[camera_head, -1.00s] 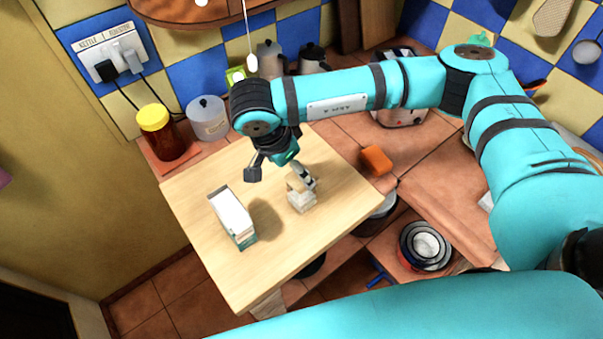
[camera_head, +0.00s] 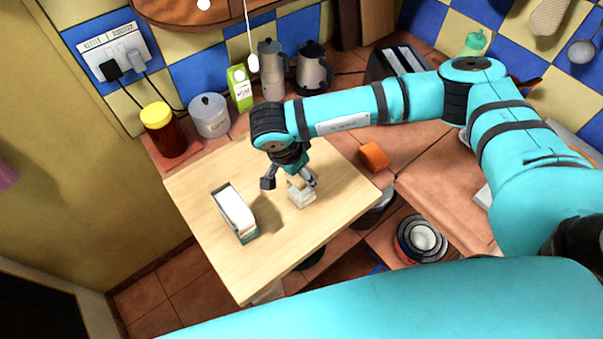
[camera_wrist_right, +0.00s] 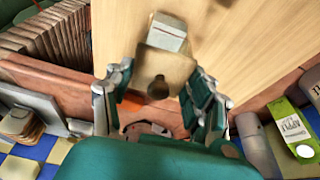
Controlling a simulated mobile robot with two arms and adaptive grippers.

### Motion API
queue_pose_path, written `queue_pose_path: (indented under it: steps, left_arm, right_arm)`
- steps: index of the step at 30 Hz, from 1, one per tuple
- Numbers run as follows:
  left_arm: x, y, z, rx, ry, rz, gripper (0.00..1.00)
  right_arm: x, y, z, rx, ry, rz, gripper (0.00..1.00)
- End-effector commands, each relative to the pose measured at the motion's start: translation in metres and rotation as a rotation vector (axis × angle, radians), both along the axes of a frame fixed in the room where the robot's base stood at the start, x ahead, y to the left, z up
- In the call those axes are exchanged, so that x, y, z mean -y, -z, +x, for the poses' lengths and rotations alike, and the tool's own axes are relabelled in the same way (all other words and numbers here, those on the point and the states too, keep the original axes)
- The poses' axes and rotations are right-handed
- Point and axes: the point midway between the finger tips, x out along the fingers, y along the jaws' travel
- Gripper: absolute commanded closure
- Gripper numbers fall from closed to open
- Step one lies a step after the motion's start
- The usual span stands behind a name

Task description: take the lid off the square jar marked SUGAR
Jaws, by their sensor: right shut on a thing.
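A small whitish square jar (camera_head: 303,200) stands on the light wooden board, with a tan lid (camera_head: 296,182) at its top. In the right wrist view the jar (camera_wrist_right: 167,33) is partly hidden behind the square tan lid (camera_wrist_right: 172,66), which has a dark round knob. Lettering on the jar is not readable. My right gripper (camera_head: 290,182) is over the jar, its two fingers on either side of the lid. In the wrist view the gripper (camera_wrist_right: 161,70) is shut on the lid. I cannot tell whether the lid is clear of the jar. My left gripper is out of view.
A white-and-green carton (camera_head: 236,212) stands left of the jar on the wooden board (camera_head: 205,178). Behind are a yellow-capped brown jar (camera_head: 163,133), a grey canister (camera_head: 209,115) and metal pots (camera_head: 313,68). An orange sponge (camera_head: 374,156) lies to the right.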

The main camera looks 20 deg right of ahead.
Motion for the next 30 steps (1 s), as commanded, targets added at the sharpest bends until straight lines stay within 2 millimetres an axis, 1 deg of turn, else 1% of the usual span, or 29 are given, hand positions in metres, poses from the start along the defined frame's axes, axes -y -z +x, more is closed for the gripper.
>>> queue_pose_path:
  steps: [7, 11, 14, 20, 21, 26, 30]
  left_arm:
    - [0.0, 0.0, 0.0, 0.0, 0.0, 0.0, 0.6]
    - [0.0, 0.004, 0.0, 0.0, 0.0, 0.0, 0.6]
    - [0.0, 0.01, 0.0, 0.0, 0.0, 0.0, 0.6]
    - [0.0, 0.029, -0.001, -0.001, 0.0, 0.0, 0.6]
    - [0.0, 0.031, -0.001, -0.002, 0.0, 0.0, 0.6]
    - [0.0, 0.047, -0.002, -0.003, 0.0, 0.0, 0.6]
    - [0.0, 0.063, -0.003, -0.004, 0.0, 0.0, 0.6]
  right_arm:
    - [0.0, -0.001, 0.0, 0.001, 0.0, 0.0, 0.69]
    - [0.0, -0.004, 0.001, 0.003, 0.0, 0.001, 0.69]
    - [0.0, -0.01, 0.001, 0.003, 0.0, 0.001, 0.69]
    - [-0.001, -0.034, 0.0, 0.005, -0.003, 0.002, 0.69]
    - [-0.004, -0.032, -0.011, 0.0, -0.007, 0.002, 0.69]
    - [-0.014, -0.034, -0.046, 0.0, -0.01, 0.002, 0.69]
    - [-0.024, -0.037, -0.083, 0.001, -0.011, 0.002, 0.69]
